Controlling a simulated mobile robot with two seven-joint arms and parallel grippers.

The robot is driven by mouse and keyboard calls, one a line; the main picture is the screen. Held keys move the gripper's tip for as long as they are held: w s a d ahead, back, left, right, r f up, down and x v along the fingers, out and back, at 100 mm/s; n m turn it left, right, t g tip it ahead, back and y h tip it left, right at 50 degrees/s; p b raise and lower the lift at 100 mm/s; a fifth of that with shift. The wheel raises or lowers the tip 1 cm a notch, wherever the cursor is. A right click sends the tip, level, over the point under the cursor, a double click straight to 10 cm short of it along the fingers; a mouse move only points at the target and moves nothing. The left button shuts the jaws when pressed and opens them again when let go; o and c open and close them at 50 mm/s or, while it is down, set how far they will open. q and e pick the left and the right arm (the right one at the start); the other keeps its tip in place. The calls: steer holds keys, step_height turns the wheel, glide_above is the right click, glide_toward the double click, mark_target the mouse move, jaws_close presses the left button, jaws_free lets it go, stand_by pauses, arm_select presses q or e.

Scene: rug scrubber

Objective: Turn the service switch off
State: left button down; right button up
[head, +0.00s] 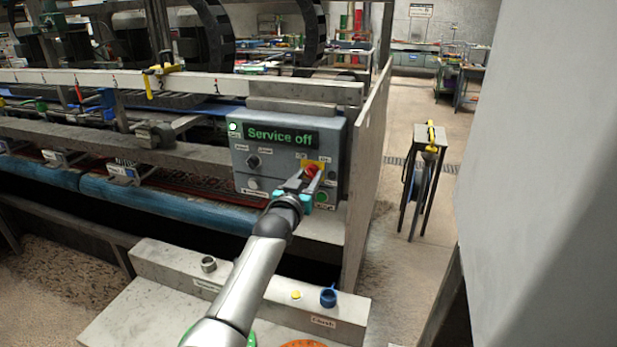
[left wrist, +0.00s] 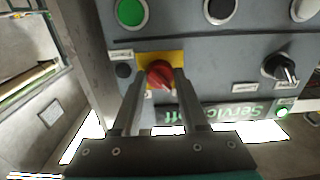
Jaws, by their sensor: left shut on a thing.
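The grey control box (head: 240,165) stands at the end of the machine, with a lit display (head: 283,136) reading "Service off". The red service switch (head: 311,171) sits on a yellow plate below the display. My left gripper (head: 303,181) is at the switch. In the left wrist view, its two fingers (left wrist: 157,100) stand on either side of the red knob (left wrist: 159,74), shut on it. The display shows upside down there and is partly hidden by a finger. My right gripper is not in view.
A black selector knob (head: 253,161) and a green button (head: 321,197) are on the same box. A bench (head: 150,262) with a blue fitting (head: 328,297) stands below my arm. A grey wall rises far right.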

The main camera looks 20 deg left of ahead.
arm_select(q)
steer(key=shift+c, duration=2.2)
jaws_free()
steer(key=s, duration=1.5)
steer(key=shift+s+a, duration=0.15)
steer(key=shift+a, duration=0.15)
